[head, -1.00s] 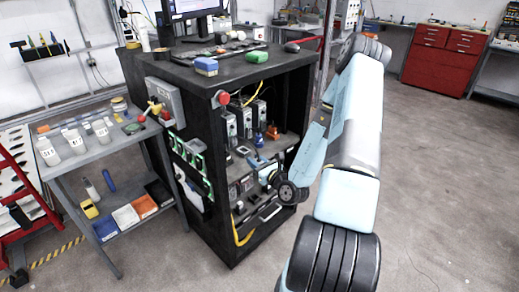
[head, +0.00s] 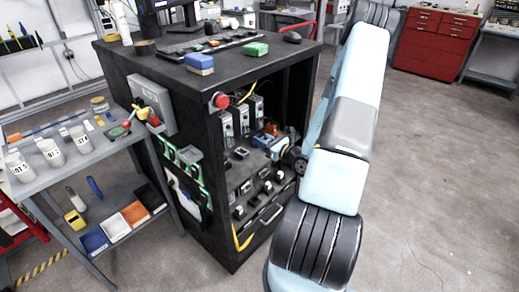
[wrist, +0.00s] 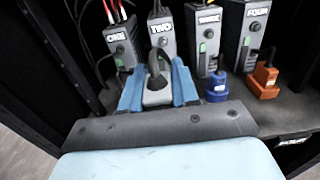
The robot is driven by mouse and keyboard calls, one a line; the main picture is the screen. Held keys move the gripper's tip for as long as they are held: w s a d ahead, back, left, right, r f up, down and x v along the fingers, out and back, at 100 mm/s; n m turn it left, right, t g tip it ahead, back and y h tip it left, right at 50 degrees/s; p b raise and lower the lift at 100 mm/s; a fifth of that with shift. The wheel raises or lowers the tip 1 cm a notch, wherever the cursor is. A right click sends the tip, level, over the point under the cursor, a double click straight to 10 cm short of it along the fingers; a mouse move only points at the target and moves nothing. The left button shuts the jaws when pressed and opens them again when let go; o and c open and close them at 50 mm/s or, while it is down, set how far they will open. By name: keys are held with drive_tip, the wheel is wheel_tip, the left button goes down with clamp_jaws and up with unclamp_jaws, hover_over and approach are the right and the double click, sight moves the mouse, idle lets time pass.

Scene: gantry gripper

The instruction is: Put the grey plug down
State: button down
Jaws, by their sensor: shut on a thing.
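The grey plug (wrist: 157,97), with a dark cable looping from its top, sits between the two blue fingers of my gripper (wrist: 158,82) in the wrist view. My gripper is shut on it, just in front of the unit labelled TWO (wrist: 162,35). I cannot tell whether the plug touches the shelf (wrist: 285,105), as the fingers and palm hide its underside. In the head view my gripper (head: 268,141) is inside the black cabinet (head: 190,85), and the plug cannot be made out there.
Units ONE (wrist: 121,42), THREE (wrist: 206,35) and FOUR (wrist: 245,30) stand beside TWO. A blue plug (wrist: 216,88) and an orange plug (wrist: 264,82) sit right of my gripper, the blue one close to the right finger. Dark cabinet walls bound the space.

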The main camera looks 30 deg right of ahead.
drive_tip(key=w+d+f, duration=0.1)
drive_tip(key=w+f, duration=0.1)
drive_tip(key=w+d+f, duration=0.1)
drive_tip(key=w+f, duration=0.1)
drive_tip(key=w, duration=0.1)
drive_tip(key=w+d+f, duration=0.1)
drive_tip(key=w+f, duration=0.1)
drive_tip(key=f, duration=0.1)
drive_tip(key=shift+w, duration=0.2)
drive_tip(key=shift+w+f, duration=0.15)
drive_tip(key=shift+f, duration=1.65)
drive_tip(key=c, duration=0.8)
unclamp_jaws()
drive_tip(key=shift+c, duration=0.2)
drive_tip(key=shift+d, duration=0.1)
